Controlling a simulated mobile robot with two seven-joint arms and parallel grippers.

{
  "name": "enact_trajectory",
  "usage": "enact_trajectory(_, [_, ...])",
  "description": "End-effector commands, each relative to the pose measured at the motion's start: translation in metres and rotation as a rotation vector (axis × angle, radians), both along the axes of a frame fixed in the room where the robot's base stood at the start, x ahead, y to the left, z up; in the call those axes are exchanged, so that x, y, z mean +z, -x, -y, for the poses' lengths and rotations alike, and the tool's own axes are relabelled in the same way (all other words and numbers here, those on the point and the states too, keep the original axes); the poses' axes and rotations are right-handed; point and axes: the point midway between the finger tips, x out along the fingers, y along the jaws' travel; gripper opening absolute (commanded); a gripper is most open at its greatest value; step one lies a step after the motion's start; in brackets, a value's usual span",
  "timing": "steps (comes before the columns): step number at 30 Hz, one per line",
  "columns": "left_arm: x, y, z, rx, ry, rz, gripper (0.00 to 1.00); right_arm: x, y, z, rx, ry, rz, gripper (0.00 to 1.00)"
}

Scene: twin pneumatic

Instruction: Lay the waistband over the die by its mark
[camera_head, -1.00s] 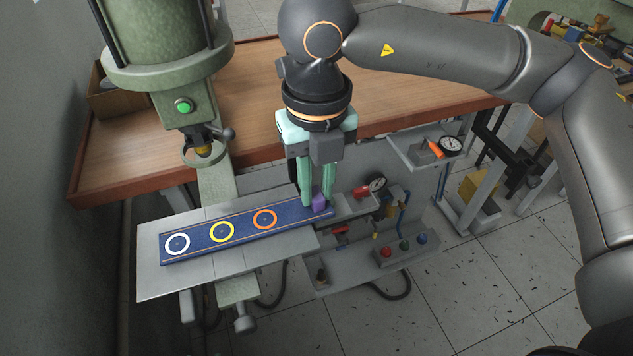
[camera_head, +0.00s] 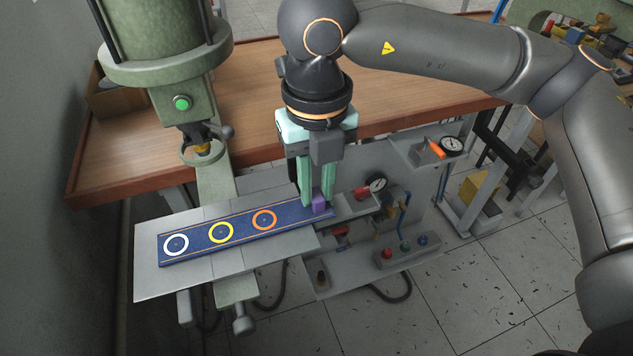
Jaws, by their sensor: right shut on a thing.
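The waistband (camera_head: 198,236) is a blue denim strip with orange stitching. It lies along a grey metal plate (camera_head: 150,281) and bears a white ring (camera_head: 176,245), a yellow ring (camera_head: 220,233) and an orange ring (camera_head: 264,219). My right gripper (camera_head: 317,203) points down at the strip's right end, shut on a small purple block there. The block (camera_head: 319,205) sits at the strip's end. The die cannot be told apart; the strip covers the middle of the plate. My left gripper is not in view.
A green press (camera_head: 158,40) with a green button (camera_head: 182,103) and a round ring tool (camera_head: 203,150) stands behind the plate. A wooden bench (camera_head: 255,95) lies behind. Right of the plate is a grey panel with gauges (camera_head: 377,186) and coloured knobs (camera_head: 404,246). Tiled floor is open at right.

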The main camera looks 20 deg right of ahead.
Motion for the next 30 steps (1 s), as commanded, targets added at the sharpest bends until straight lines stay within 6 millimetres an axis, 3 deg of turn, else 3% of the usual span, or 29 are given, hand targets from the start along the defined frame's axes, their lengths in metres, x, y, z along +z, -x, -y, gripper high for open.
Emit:
enact_trajectory(9, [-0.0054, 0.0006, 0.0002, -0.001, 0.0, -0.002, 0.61, -0.0036, 0.0, -0.0001, 0.0, 0.0, 0.0, 0.0])
enact_trajectory(10, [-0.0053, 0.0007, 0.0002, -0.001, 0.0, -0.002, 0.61, -0.0034, 0.0, -0.0001, 0.0, 0.0, 0.0, 0.22])
enact_trajectory(19, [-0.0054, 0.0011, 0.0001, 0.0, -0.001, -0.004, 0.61, -0.003, 0.0, -0.0001, 0.0, 0.0, 0.0, 0.56])
enact_trajectory(30, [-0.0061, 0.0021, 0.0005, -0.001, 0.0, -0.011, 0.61, -0.003, 0.0001, 0.0, 0.0, 0.0, 0.0, 0.56])
